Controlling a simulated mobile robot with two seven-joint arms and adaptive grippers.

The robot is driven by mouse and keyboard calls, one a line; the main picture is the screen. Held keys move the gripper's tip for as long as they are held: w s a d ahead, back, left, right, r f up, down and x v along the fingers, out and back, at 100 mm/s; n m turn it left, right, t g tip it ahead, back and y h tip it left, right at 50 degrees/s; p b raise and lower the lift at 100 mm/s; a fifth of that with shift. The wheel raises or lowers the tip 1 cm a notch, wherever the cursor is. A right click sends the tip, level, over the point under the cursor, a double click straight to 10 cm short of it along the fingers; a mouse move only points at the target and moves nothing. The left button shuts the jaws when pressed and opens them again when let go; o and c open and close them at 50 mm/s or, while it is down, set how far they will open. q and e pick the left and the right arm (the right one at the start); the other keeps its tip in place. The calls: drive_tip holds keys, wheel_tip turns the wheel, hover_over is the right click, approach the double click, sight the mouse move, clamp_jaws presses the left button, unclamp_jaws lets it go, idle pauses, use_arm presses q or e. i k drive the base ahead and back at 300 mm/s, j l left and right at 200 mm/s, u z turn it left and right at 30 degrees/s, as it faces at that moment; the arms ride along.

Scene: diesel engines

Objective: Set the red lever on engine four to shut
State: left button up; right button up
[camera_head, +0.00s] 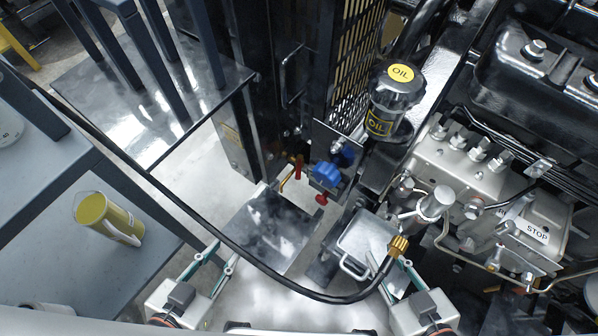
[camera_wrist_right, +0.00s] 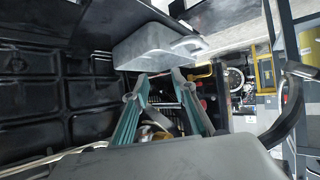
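A small red lever (camera_head: 299,167) stands upright at the middle of the head view, beside a blue valve part (camera_head: 326,174). A second red handle (camera_head: 321,199) sits just below the blue part. I cannot tell which red part is the lever named, or its setting, and I see no engine number. My left gripper (camera_head: 222,254) is open and empty at the lower left, well below the red parts. My right gripper (camera_head: 403,275) is at the lower right, partly behind a hose end. The right wrist view shows its teal fingers (camera_wrist_right: 160,76) apart with nothing gripped.
A black hose with a brass end (camera_head: 398,246) arcs across in front of both grippers. A grey shelf (camera_head: 60,215) holding a yellow can (camera_head: 108,218) stands left.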

sight(300, 158)
drive_tip(key=k+l, duration=0.4)
drive_tip(key=l, duration=0.25)
drive_tip(key=k+l, duration=0.1)
drive_tip(key=l, duration=0.3)
drive_tip(key=k+l+z, duration=0.1)
drive_tip(key=l, duration=0.35)
